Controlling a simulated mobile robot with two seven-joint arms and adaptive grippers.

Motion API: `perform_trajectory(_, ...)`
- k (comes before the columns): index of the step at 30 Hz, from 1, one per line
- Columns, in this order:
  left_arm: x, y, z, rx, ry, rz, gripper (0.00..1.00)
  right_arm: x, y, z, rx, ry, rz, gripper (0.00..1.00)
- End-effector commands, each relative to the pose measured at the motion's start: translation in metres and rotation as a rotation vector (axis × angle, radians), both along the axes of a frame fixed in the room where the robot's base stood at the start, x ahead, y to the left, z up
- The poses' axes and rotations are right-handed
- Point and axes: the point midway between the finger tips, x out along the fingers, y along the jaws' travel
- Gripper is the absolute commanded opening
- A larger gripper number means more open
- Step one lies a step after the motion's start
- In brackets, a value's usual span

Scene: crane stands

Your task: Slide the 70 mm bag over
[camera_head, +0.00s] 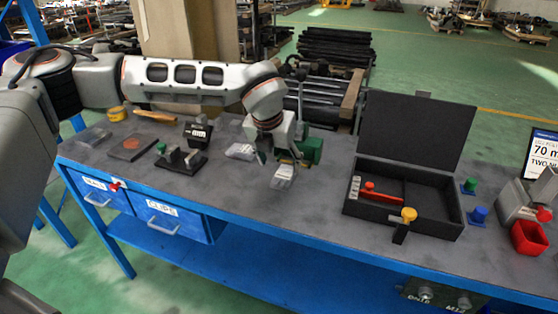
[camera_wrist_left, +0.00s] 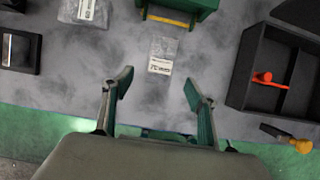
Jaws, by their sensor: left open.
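The bag with a label that seems to read 70 mm (camera_head: 283,173) is a small clear bag lying flat on the grey bench top. It also shows in the left wrist view (camera_wrist_left: 161,58), just beyond the fingertips and about in line with the gap between them. My left gripper (camera_head: 280,157) points down over the bench near this bag; its two fingers (camera_wrist_left: 158,82) are apart with nothing between them. A second clear bag (camera_head: 240,151) lies to the left, and it shows at the top left of the wrist view (camera_wrist_left: 86,10). My right gripper is not seen.
A green block-like device (camera_head: 312,150) stands just behind the bag. An open black case (camera_head: 440,215) with a red-handled tool (camera_head: 381,194) lies to the right. A black stand (camera_head: 182,160) is at left. Bare bench lies between bag and case.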

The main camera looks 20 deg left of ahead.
Motion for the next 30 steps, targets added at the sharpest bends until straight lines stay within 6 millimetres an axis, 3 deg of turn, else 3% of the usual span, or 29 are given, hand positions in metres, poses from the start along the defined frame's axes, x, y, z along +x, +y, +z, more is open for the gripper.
perform_trajectory(5, 0.003, -0.001, -0.007, 0.000, 0.002, -0.001, 0.58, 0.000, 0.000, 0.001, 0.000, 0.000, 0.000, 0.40)
perform_trajectory(18, 0.025, -0.002, -0.062, 0.000, 0.003, -0.001, 0.58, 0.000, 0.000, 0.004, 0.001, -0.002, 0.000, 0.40)
perform_trajectory(30, 0.030, -0.002, -0.073, -0.001, 0.001, 0.000, 0.58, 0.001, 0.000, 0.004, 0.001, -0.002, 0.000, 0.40)
